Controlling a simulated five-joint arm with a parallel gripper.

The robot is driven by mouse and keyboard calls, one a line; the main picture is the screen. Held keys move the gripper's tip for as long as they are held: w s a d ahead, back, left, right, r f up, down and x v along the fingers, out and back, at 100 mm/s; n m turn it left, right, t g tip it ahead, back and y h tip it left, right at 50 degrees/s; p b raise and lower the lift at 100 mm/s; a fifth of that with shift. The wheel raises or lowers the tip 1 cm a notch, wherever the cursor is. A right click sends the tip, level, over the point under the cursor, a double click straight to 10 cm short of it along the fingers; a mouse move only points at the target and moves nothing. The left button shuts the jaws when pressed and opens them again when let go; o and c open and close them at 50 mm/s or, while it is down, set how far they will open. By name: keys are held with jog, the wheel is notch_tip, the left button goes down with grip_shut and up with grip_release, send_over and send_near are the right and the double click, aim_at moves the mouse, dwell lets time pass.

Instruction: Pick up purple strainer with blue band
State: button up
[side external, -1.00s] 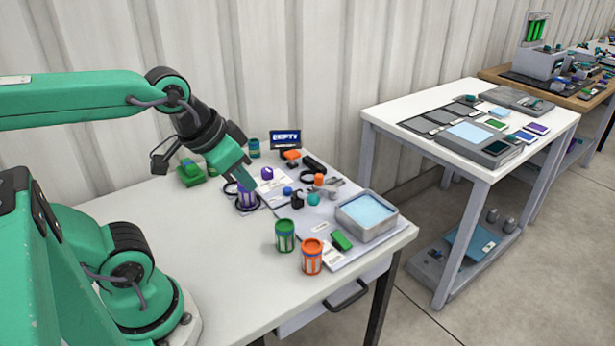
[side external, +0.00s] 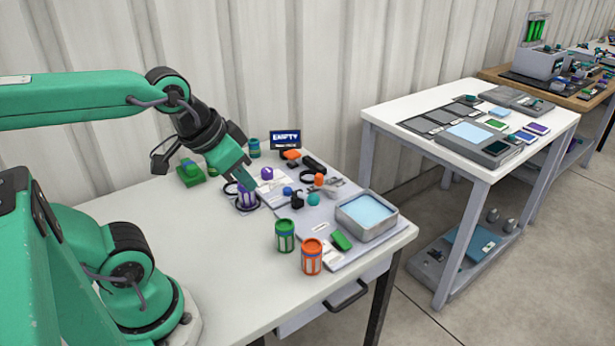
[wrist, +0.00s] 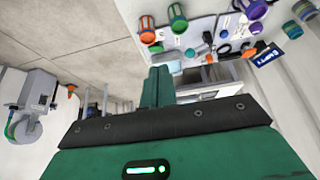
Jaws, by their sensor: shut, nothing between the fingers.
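The purple strainer with a blue band (side external: 246,201) stands on the table near the left edge of the grey work mat. My gripper (side external: 246,180) is just above and in front of it in the side view, partly covering its top. Whether the fingers touch it cannot be told from there. In the wrist view my gripper's green fingers (wrist: 158,84) are together with nothing between them. A purple cup, apparently the strainer (wrist: 254,9), shows at the top right of that view, apart from the fingertips.
A green strainer (side external: 285,236) and an orange strainer (side external: 312,257) stand at the front. A grey tray of blue liquid (side external: 388,231) is at the right of the mat. Small parts lie between. A sign (side external: 286,138) stands at the back. The table's front left is clear.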

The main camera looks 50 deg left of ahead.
jog(key=o, duration=1.4)
jog(key=n+g, duration=0.6)
jog(key=n, duration=0.3)
send_over(246, 191)
jog(key=a, duration=0.2)
jog(key=f, duration=1.4)
jog(key=shift+w+d+f, duration=0.15)
jog(key=shift+w+f, duration=0.2)
jog(key=shift+a+f, duration=0.2)
jog(key=shift+a, duration=0.05)
jog(key=shift+w+d+f, duration=0.1)
jog(key=shift+d+f, duration=0.05)
jog(key=shift+f, duration=3.75)
